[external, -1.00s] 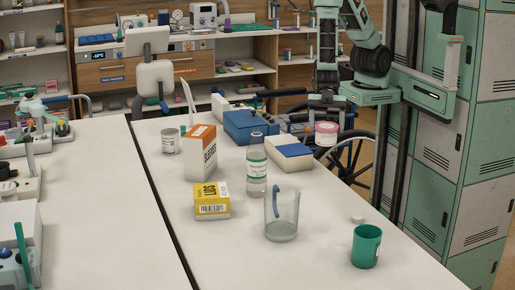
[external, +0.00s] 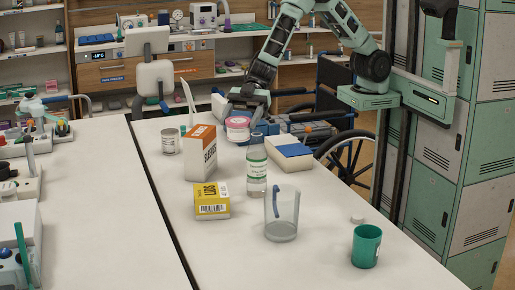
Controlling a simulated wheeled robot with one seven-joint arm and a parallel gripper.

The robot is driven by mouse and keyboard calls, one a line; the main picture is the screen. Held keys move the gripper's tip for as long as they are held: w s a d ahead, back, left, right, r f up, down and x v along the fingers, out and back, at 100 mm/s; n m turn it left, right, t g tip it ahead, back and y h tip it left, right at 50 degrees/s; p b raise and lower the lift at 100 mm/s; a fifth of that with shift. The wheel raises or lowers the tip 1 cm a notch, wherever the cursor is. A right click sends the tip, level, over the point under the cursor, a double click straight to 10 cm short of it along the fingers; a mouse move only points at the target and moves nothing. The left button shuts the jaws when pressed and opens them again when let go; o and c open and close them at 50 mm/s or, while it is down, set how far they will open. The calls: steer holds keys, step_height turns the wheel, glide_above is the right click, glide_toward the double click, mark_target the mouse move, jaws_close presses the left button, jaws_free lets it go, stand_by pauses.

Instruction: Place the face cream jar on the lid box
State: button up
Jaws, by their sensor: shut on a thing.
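The face cream jar (external: 238,123), small with a pink lid and pale body, is in my gripper (external: 238,113) toward the back of the white table. My gripper is shut on it from behind. The jar is in front of or over the blue box (external: 267,128), which is largely hidden by the jar and my gripper. I cannot tell whether the jar touches it. A white box with a blue top panel (external: 291,150) lies to the right. I cannot tell from looks alone which is the lid box.
A clear bottle (external: 257,172) and an orange-white carton (external: 200,153) stand close in front of the jar. A tin (external: 170,141), yellow box (external: 211,201), clear jug (external: 282,214) and green cup (external: 366,246) are on the table. A wheelchair (external: 345,155) stands behind the table's right edge.

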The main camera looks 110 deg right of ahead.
steer(key=w+d+m+t+h, duration=0.1)
steer(key=w+d, duration=0.4)
steer(key=w, duration=0.3)
steer(key=shift+s+a+f+p, duration=0.1)
steer(key=shift+f+p, duration=0.25)
steer(key=shift+f, duration=3.3)
steer(key=shift+a+f+p, duration=0.1)
steer(key=shift+f+p, duration=0.2)
steer(key=shift+f, duration=3.35)
steer(key=shift+f, duration=0.2)
steer(key=o, duration=1.1)
steer(key=shift+c, duration=0.2)
steer(key=shift+r, duration=0.15)
steer(key=b+v, duration=0.2)
steer(key=v, duration=1)
steer(key=shift+r, duration=0.1)
